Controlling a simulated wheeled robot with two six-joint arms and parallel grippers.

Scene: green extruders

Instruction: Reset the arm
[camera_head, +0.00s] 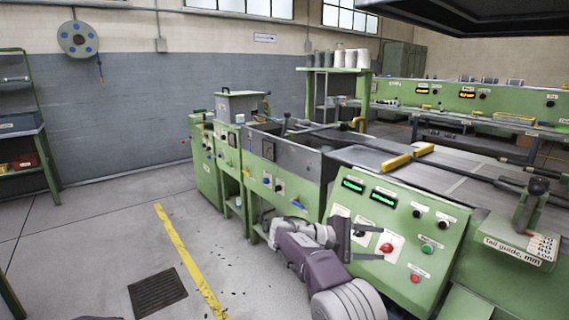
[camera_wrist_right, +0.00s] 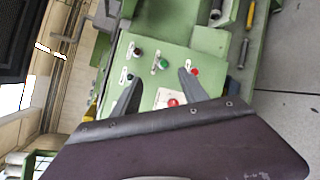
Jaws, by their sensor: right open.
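My right arm reaches in from the bottom of the head view. Its right gripper (camera_head: 378,243) is open and empty, with two dark fingers in front of the sloped green control panel (camera_head: 395,275). The fingers frame the large red button (camera_head: 387,247). In the wrist view the open gripper (camera_wrist_right: 160,78) has its fingers on either side of the panel's large red button (camera_wrist_right: 172,102) and green button (camera_wrist_right: 162,62). I cannot tell whether a fingertip touches the panel. My left gripper is out of view.
Two lit displays (camera_head: 352,185) and black knobs (camera_head: 417,213) sit on the panel. A tail guide lever (camera_head: 530,205) stands at its right. The extruder trough (camera_head: 285,150) lies behind. Open floor with a yellow line (camera_head: 185,255) and a drain grate (camera_head: 157,292) is at left.

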